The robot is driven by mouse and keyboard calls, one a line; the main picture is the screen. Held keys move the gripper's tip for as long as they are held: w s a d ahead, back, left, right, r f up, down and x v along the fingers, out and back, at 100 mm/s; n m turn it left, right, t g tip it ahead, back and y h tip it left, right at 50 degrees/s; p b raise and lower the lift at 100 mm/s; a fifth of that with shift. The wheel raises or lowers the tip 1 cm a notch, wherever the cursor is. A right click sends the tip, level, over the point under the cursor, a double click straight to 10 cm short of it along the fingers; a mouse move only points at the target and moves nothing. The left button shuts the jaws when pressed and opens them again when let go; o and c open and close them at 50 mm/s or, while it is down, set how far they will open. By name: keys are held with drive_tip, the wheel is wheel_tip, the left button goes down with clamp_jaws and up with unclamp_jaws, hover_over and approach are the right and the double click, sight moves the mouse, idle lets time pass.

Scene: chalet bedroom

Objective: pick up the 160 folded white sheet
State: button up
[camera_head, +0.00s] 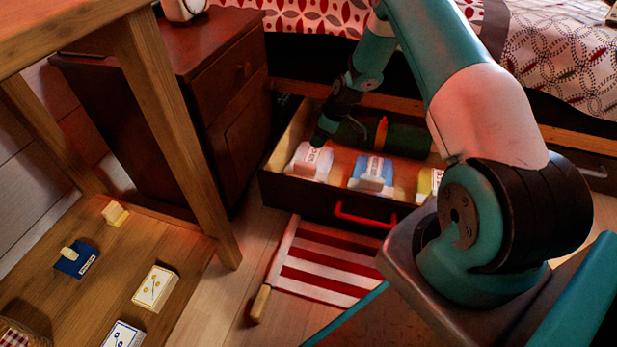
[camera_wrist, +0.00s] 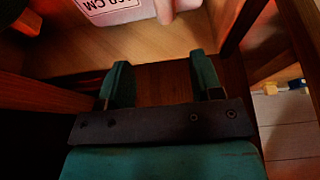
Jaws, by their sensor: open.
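The folded white sheet (camera_head: 309,163) lies in the left front of the open drawer, with a label on it. In the wrist view a pale pinkish-white piece (camera_wrist: 135,15) with a label ending in "CM" shows at the top edge, cut off by the frame. My gripper (camera_head: 320,138) is over the left part of the drawer, just above and behind the white sheet in the head view. In the wrist view my gripper (camera_wrist: 162,82) has its two teal fingers apart with nothing between them, and the sheet is ahead of the fingertips.
A blue-and-white folded piece (camera_head: 372,173) and a yellow one (camera_head: 430,183) lie right of the sheet. Dark green stuff (camera_head: 405,139) fills the drawer's back. The drawer (camera_head: 315,197) has a red handle (camera_head: 366,219). A nightstand (camera_head: 232,90) stands left, a wooden table (camera_head: 190,262) nearer.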

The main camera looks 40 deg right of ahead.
drive_tip(key=b, duration=0.5)
approach(306, 163)
drive_tip(key=x, duration=0.5)
drive_tip(key=shift+w+a+f, duration=0.1)
drive_tip(key=shift+w+a, duration=0.05)
drive_tip(key=shift+w, duration=0.3)
drive_tip(key=b+x, duration=0.2)
drive_tip(key=x, duration=0.1)
drive_tip(key=s+b+x, duration=0.1)
drive_tip(key=b+x, duration=0.1)
drive_tip(key=shift+w+f, duration=0.1)
drive_tip(key=shift+f, duration=0.25)
drive_tip(key=shift+r, duration=0.1)
clamp_jaws()
